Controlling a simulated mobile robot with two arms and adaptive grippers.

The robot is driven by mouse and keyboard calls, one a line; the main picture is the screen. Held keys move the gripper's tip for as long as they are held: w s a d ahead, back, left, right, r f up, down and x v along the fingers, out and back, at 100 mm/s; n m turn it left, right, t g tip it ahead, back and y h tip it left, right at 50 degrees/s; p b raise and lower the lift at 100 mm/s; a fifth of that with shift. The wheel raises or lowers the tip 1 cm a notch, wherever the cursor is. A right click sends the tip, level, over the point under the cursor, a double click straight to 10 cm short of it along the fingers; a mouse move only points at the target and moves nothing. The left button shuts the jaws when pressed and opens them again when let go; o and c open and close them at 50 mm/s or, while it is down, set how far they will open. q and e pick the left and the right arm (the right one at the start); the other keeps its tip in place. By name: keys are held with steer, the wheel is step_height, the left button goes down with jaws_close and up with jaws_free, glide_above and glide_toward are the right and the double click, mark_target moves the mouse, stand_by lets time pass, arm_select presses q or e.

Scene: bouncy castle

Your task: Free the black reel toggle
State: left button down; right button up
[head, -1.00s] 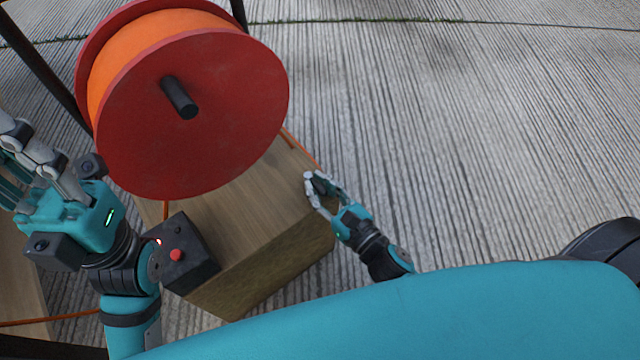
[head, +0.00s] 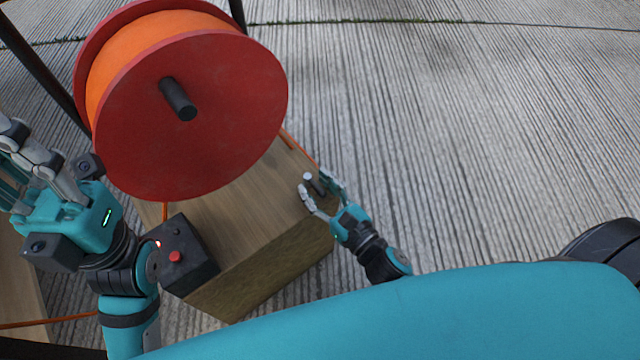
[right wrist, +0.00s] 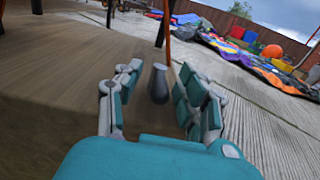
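A short dark grey peg with a paler top (head: 315,184) stands at the right edge of the wooden block. It also shows in the right wrist view (right wrist: 158,83), upright between my fingers. It may be the reel toggle; its label or function does not show. My right gripper (head: 318,190) is open around the peg, with gaps on both sides in the wrist view. The red reel (head: 200,130) with orange line and a black axle (head: 178,98) stands on the left. My left gripper (head: 30,165) is at the left edge; its fingertips are partly cut off.
A black control box (head: 190,258) with a red button and a small light sits at the wooden block's (head: 245,225) front left. Dark frame bars stand around the reel. Grey ribbed ground (head: 450,150) is clear to the right. Colourful inflatable material (right wrist: 240,55) lies in the distance.

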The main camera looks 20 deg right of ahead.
steer(key=v, duration=1.2)
